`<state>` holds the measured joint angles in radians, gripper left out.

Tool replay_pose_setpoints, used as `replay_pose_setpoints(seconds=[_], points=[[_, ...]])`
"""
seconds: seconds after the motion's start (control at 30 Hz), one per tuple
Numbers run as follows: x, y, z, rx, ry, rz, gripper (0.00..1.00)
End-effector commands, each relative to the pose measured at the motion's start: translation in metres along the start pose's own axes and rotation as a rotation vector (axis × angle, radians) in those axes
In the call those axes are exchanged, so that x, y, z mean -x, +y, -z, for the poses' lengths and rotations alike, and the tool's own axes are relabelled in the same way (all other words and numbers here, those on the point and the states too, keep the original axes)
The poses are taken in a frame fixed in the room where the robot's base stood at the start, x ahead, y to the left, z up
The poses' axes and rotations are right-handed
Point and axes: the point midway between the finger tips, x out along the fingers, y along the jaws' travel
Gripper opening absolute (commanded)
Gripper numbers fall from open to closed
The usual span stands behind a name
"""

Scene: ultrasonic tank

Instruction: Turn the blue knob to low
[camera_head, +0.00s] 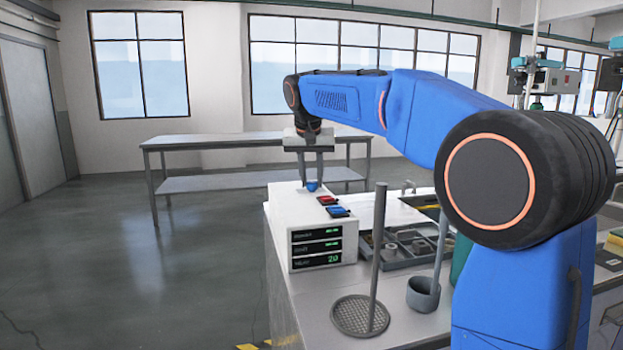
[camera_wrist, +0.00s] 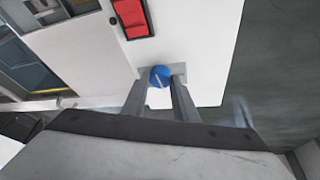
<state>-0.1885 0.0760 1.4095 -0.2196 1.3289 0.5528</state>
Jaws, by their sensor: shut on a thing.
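The blue knob (camera_wrist: 160,76) sits on top of the white control box (camera_head: 284,205), near its far end. A pale line marks the knob's top in the wrist view. My gripper (camera_head: 312,184) points straight down and is shut on the knob, one finger on each side. In the wrist view my gripper (camera_wrist: 162,82) also has its fingertips beside the knob. Any low marking around the knob is too small or hidden to read.
The box's display (camera_head: 317,247) faces front. A round mesh basket with an upright rod (camera_head: 360,316), a grey cup (camera_head: 423,294) and a parts tray (camera_head: 400,250) stand to the right.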

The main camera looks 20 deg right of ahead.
Motion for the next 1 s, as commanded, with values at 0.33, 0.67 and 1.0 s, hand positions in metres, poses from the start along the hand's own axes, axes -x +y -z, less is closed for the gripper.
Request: replay_pose_setpoints(seconds=[0.33, 0.67, 1.0], points=[[0.0001, 0.0038, 0.0006, 0.275, 0.007, 0.114, 0.04], [-0.0003, 0.0056, 0.0018, 0.556, 0.013, 0.231, 0.04], [-0.0010, 0.0062, 0.0027, 0.771, 0.017, 0.319, 0.04]])
